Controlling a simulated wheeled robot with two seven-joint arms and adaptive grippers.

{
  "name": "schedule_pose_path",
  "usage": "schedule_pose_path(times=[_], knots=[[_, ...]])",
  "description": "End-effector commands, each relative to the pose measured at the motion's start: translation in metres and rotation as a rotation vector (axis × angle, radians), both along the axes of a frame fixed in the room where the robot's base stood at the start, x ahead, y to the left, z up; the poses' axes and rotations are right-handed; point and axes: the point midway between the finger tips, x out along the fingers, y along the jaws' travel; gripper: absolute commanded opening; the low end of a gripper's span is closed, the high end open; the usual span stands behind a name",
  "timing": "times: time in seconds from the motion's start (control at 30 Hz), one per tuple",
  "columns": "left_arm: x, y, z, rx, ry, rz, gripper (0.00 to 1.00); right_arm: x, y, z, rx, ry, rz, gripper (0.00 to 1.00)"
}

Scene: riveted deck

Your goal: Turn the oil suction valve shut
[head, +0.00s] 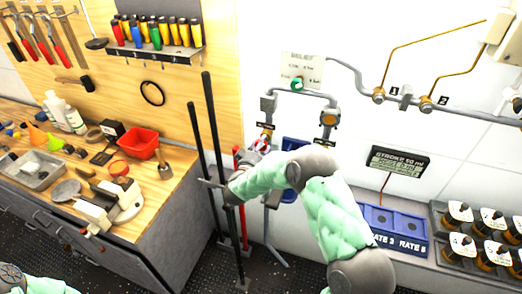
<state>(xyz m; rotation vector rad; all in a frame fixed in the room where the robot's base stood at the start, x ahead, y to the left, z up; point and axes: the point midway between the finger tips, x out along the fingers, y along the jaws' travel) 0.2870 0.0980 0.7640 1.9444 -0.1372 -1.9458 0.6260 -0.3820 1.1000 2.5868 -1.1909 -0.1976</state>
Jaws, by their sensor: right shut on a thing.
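A valve with a red and white part (263,142) sits low on the left leg of the grey pipe loop on the white wall. I take it as the oil suction valve; its label is too small to read. My right arm reaches in from the lower right, bent at the elbow. My right gripper (257,150) is at this valve, shut on its handle. The gripper and wrist cover much of the handle, so its exact angle is hidden. Only a piece of my left arm shows at the bottom left corner; its gripper is out of view.
A green-handled relief valve (297,84) is above on the pipes. Another valve (329,118) is on the right leg. Dark upright bars (215,150) stand left of my wrist. A cluttered workbench (150,215) is left; a blue tray (395,222) and dark-topped bottles (490,222) are right.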

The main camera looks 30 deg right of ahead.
Motion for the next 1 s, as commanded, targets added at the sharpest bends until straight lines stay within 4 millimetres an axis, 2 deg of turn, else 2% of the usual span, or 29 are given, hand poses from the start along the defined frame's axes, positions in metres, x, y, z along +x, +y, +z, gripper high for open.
schedule_pose_path(times=[0.03,0.6,1.0], knots=[[0.000,0.000,-0.007,0.000,0.000,0.000,0.00,0.003,0.001,0.006,0.022,-0.051,0.005,0.13],[0.000,0.000,-0.056,0.000,0.000,0.000,0.00,0.001,-0.002,0.009,0.368,-0.461,0.004,0.13],[0.000,0.000,-0.081,0.000,0.000,0.000,0.00,0.000,-0.004,0.011,0.537,-0.662,0.002,0.13]])
